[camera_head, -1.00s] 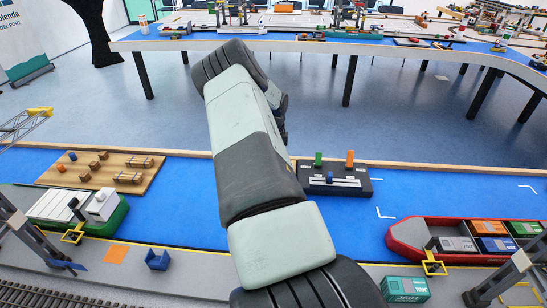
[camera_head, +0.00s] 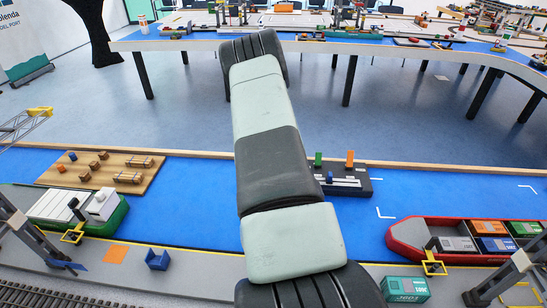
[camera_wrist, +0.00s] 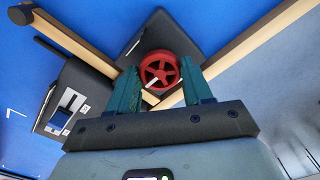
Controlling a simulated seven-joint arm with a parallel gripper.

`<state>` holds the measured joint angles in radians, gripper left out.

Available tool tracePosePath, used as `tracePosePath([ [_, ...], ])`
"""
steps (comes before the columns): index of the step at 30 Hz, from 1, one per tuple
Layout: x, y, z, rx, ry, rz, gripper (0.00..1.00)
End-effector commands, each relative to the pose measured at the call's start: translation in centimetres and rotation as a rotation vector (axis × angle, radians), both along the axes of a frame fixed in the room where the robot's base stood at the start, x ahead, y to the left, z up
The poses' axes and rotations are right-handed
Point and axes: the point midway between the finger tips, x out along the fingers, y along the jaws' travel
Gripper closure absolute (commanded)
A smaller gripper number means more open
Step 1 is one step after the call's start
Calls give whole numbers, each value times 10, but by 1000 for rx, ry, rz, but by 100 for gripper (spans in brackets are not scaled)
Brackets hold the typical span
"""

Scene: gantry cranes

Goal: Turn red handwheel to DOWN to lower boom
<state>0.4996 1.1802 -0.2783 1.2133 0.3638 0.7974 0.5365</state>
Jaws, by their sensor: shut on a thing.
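The red handwheel (camera_wrist: 170,62) shows in the wrist view, a round wheel with spokes on a dark square panel (camera_wrist: 178,26). A short white marker lies across its lower left part in the picture. I cannot read any DOWN lettering. My gripper (camera_wrist: 159,74) has its two green fingers on either side of the wheel, shut on its rim. The handwheel and my gripper are not visible in the head view, where my arm blocks the middle. Which boom the wheel drives does not show.
A black control box (camera_head: 350,188) with green and orange levers stands behind my arm; it also shows in the wrist view (camera_wrist: 78,98). A wooden edge (camera_wrist: 245,42) runs beside the panel. A red ship (camera_head: 405,238) lies right, a green ship (camera_head: 112,222) left.

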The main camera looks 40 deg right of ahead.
Motion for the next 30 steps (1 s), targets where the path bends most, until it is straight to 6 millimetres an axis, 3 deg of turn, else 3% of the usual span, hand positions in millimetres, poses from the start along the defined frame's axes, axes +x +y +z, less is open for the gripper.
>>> tracePosePath([
  [30,0,-3,-1,-7,-3,961,80],
])
